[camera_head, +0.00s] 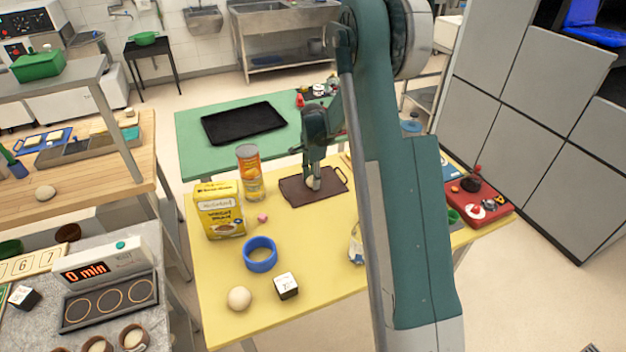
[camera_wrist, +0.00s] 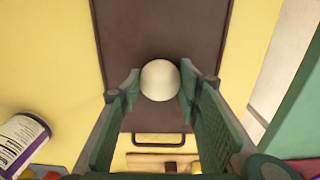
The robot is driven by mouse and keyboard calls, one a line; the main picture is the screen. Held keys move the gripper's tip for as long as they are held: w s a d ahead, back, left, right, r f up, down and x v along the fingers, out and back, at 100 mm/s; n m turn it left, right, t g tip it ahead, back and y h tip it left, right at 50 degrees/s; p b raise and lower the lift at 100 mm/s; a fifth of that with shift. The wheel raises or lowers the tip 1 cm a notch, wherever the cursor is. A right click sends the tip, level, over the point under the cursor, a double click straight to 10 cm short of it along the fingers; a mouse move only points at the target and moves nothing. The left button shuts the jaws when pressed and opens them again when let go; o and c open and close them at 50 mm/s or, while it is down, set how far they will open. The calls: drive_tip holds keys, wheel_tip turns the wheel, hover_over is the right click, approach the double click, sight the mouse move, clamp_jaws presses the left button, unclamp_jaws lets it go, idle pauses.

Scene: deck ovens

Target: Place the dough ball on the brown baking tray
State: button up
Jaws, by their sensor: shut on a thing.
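The brown baking tray (camera_head: 298,195) lies on the yellow table; its dark surface and handle fill the middle of the wrist view (camera_wrist: 165,30). My gripper (camera_head: 313,184) points down over the tray. It is shut on a pale dough ball (camera_wrist: 160,80), with a finger against each side. The ball is over the tray's area, near the handle end in the wrist view. In the head view it is mostly hidden by the fingers. I cannot tell whether it touches the tray. Another pale ball (camera_head: 239,298) lies at the table's near left.
On the yellow table (camera_head: 320,275), left of the tray, stand a can (camera_head: 249,172) and a yellow box (camera_head: 219,211). A blue ring (camera_head: 260,254) and a small white-and-black cube (camera_head: 286,286) lie nearer. A black tray (camera_head: 243,122) is on the green table behind.

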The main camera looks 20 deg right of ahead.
drive_tip(key=shift+f, duration=0.15)
drive_tip(key=o, duration=0.9)
wheel_tip(320, 180, up, 12)
drive_tip(key=shift+r+p, duration=0.2)
drive_tip(key=shift+p, duration=0.25)
drive_tip(key=shift+r, duration=0.1)
idle(0.5)
